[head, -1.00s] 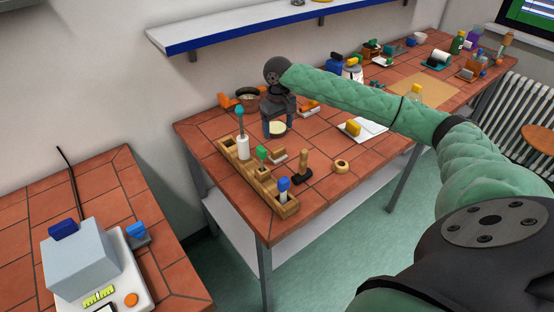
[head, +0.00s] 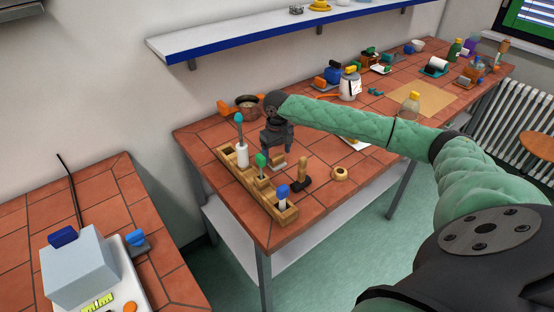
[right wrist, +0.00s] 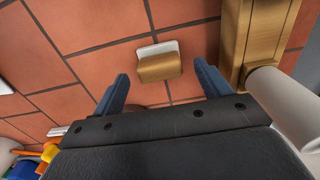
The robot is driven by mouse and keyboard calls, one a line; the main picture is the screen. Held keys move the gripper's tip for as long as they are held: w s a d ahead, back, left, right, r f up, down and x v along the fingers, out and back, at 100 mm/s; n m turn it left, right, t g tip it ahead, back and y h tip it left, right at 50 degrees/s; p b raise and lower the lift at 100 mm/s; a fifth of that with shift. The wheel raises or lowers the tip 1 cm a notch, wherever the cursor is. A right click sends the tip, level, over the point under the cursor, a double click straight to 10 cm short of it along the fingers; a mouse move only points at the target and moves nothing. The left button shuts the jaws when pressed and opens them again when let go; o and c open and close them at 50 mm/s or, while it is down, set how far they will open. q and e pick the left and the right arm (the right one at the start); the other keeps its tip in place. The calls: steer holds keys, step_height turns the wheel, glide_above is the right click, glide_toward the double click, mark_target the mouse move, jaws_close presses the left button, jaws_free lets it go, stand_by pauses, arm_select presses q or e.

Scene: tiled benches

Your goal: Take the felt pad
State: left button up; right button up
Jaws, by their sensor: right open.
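A small pale pad with a tan block on it, which looks like the felt pad (head: 277,162), lies on the tiled bench beside the wooden rack; I cannot be sure of its material. In the right wrist view the pad (right wrist: 160,62) lies on the tiles ahead of and between the fingertips. My right gripper (head: 277,150) is above the bench, just behind the pad in the head view, and points down. Its two blue fingers are apart with nothing between them in the right wrist view (right wrist: 160,80). The pad is not touched. My left gripper is not in view.
The wooden rack (head: 232,187) holds upright tools with coloured tops, close beside the gripper. A dark-based wooden stamp-like tool (head: 302,172) and a tan ring (head: 340,173) lie nearby. A pot (head: 246,105) stands behind. A wall shelf (head: 270,32) hangs above.

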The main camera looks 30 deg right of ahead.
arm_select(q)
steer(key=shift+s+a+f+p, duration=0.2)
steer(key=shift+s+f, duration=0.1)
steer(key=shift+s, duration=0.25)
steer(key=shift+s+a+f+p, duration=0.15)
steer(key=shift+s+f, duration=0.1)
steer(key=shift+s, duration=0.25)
arm_select(e)
steer(key=shift+f, duration=1.2)
steer(key=c, duration=1.1)
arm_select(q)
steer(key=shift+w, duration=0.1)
arm_select(e)
steer(key=shift+o, duration=0.2)
